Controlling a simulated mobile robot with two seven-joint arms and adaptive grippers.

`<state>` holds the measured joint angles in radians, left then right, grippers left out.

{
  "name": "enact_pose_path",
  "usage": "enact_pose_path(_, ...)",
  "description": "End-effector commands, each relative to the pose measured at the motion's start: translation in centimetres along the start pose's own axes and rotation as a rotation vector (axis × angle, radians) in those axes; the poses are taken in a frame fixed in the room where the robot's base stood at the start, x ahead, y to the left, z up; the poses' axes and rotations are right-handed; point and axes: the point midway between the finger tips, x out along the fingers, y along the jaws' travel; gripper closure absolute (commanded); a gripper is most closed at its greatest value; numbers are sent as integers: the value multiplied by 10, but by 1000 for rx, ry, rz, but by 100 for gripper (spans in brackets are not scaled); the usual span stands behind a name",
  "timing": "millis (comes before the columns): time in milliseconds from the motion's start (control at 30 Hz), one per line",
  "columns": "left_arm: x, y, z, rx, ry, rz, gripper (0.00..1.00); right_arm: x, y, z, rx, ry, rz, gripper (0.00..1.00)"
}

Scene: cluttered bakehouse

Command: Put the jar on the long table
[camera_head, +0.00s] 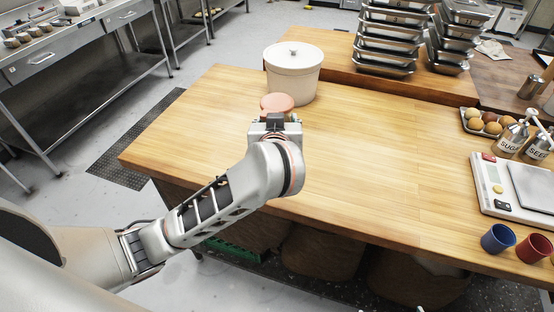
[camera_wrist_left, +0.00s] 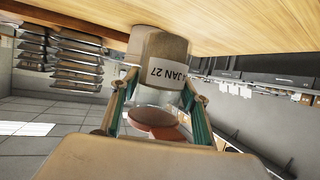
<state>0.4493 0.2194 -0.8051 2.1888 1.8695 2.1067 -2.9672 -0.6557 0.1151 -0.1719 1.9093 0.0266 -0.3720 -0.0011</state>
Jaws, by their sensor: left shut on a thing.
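The jar has a pink-red lid (camera_head: 277,103), which shows just beyond my left gripper (camera_head: 275,120) in the head view. My arm hides most of its body there. In the left wrist view the picture is upside down, and the jar (camera_wrist_left: 165,50) has beige contents and a white label with "JAN 27". The green-sided fingers of my left gripper (camera_wrist_left: 160,82) are shut around it. The jar is over the wooden table (camera_head: 370,170), near its far left part; I cannot tell whether its base touches the top. My right gripper is not in view.
A white lidded tub (camera_head: 293,75) stands just behind the jar. Stacked metal trays (camera_head: 386,45) stand at the back. The table's middle is clear.

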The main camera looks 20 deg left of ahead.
Motion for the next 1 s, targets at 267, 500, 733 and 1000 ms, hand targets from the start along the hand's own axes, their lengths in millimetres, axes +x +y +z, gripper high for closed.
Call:
enact_pose_path(267, 26, -3, 61, 10, 0, -4, 84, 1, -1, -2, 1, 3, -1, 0)
enact_pose_path(500, 35, -2, 83, 5, 1, -1, 84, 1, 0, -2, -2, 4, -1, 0)
enact_pose_path(733, 46, -3, 111, 8, 1, -2, 84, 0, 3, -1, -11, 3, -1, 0)
enact_pose_path(1000, 51, -3, 122, 3, 2, 0, 84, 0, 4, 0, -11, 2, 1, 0)
